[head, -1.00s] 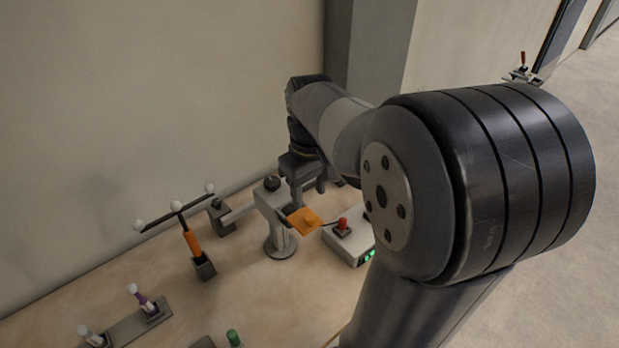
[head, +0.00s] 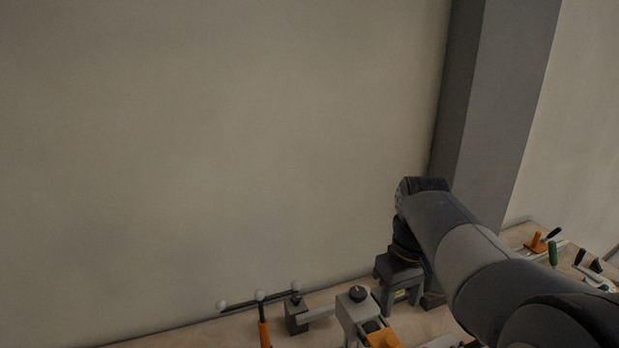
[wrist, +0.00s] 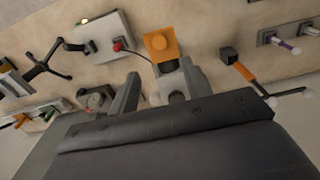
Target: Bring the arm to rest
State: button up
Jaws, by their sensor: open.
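My gripper (head: 402,292) points down over the back of the table in the head view, beside a grey stand (head: 352,312) with a dark knob and an orange plate (head: 383,339). In the wrist view my gripper (wrist: 162,92) has its two fingers spread apart with nothing held between them. The orange plate (wrist: 161,44) and part of the grey stand show beyond the fingers. In the head view the gripper's fingertips are partly hard to make out.
A wall rises behind the table, with a grey pillar (head: 497,110) at right. A rod with white balls (head: 260,296) stands left of the stand. The wrist view shows a white box with a red knob (wrist: 117,46) and a black three-armed piece (wrist: 48,64).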

aim_at(392, 340)
notch_tip(392, 340, down, 10)
jog(key=shift+w+r+p, duration=0.1)
jog(key=shift+p, duration=0.4)
jog(key=shift+f, duration=0.35)
jog(key=shift+r+b, duration=0.1)
jog(key=shift+b, duration=0.25)
jog(key=shift+r, duration=0.1)
